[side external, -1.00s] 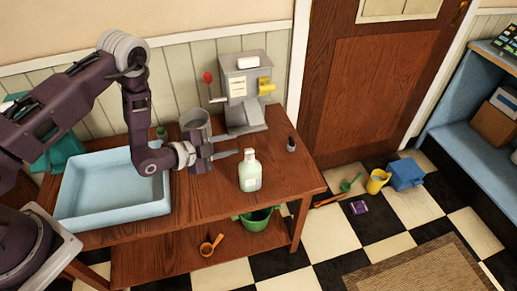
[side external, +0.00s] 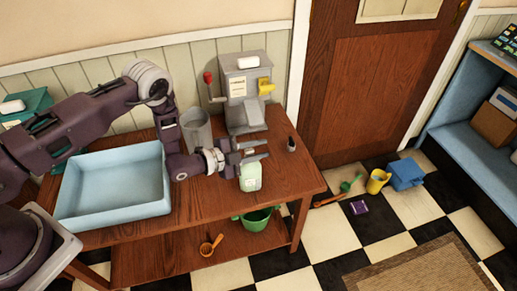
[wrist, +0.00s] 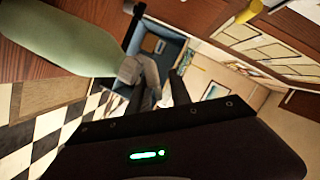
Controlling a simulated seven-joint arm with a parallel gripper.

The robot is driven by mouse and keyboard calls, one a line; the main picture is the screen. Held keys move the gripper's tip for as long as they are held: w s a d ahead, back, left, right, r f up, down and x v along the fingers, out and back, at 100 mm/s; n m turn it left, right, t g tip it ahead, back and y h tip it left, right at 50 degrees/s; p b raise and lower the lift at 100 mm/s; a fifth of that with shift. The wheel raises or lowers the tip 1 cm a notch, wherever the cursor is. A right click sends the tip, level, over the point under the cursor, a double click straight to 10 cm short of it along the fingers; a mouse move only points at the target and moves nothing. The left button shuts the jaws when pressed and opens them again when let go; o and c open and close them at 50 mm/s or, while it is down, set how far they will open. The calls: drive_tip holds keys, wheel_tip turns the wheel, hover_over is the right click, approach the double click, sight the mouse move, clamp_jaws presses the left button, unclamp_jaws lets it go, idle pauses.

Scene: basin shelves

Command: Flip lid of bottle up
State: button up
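The pale green bottle (side external: 250,178) stands upright on the wooden table's right half. My gripper (side external: 258,151) is just above its shoulder, level with its top. The two grey fingers are spread apart in the side view, one farther back than the other. The bottle's light lid is mostly hidden by the fingers, so I cannot tell whether they touch it or what angle it has. In the wrist view the green bottle body (wrist: 45,40) fills the upper left, close to my gripper.
A grey dispenser (side external: 244,95) and a grey cup (side external: 197,130) stand behind. A small dark bottle (side external: 291,145) is to the right. A blue basin (side external: 115,186) takes the table's left. The table (side external: 297,180) is clear right of the green bottle.

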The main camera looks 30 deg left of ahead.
clamp_jaws()
drive_tip(key=shift+r, duration=0.1)
drive_tip(key=shift+w+a+r+n+g+h, duration=0.1)
drive_tip(key=shift+w+a+n+g+h, duration=0.1)
drive_tip(key=shift+n+g, duration=0.3)
drive_tip(key=shift+w+a+r+n+g+h, duration=0.1)
drive_tip(key=shift+w+a+n+g, duration=0.1)
drive_tip(key=shift+n, duration=0.5)
drive_tip(key=shift+w+a+r+n+g+h, duration=0.1)
drive_tip(key=shift+w+a+n+g+h, duration=0.1)
drive_tip(key=shift+n+g, duration=0.3)
drive_tip(key=shift+w+a+n+g+h, duration=0.1)
drive_tip(key=shift+w+n+g+h, duration=0.1)
drive_tip(key=shift+n, duration=0.5)
drive_tip(key=shift+w+a+f+n+g+h, duration=0.15)
drive_tip(key=shift+n+g+h, duration=0.25)
drive_tip(key=shift+n, duration=0.3)
drive_tip(key=shift+w+a+f+n+g+h, duration=0.15)
drive_tip(key=shift+a+n+g+h, duration=0.2)
drive_tip(key=shift+n, duration=0.35)
drive_tip(key=shift+w+f+n+g+h, duration=0.15)
drive_tip(key=shift+n+g+h, duration=0.1)
drive_tip(key=shift+n+g, duration=0.35)
